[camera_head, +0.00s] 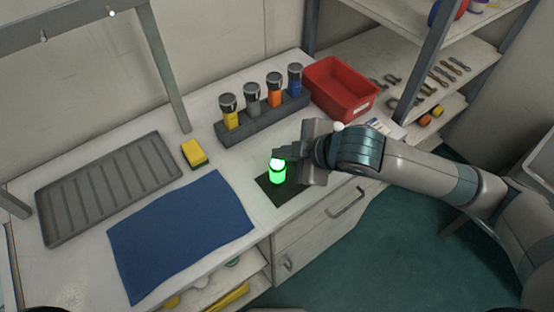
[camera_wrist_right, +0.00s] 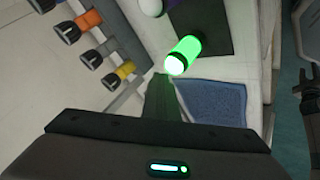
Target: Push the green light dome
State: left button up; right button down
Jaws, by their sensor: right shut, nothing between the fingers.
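The green light dome (camera_head: 277,172) glows bright green and stands upright on a dark square mat (camera_head: 283,190) on the white bench. My right gripper (camera_head: 279,155) is shut and empty, its fingertips at the top of the dome in the head view. In the right wrist view the glowing dome (camera_wrist_right: 187,50) lies just beyond the tips of my dark fingers (camera_wrist_right: 165,92). I cannot tell whether they touch it. My left gripper is not in view.
Several torches stand in a dark rack (camera_head: 262,119) behind the dome. A red bin (camera_head: 341,88) stands right of the rack. A blue cloth (camera_head: 180,232), a yellow sponge (camera_head: 194,152) and a grey ribbed tray (camera_head: 108,187) lie to the left. Shelves rise at the right.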

aim_at(281, 165)
jog(key=shift+f, duration=0.2)
dwell(0.5)
jog(key=shift+f, duration=0.4)
dwell(0.6)
jog(key=shift+r+p, duration=0.6)
jog(key=shift+p, duration=0.45)
notch_tip(281, 165, up, 6)
jog(key=p, duration=0.6)
dwell(1.3)
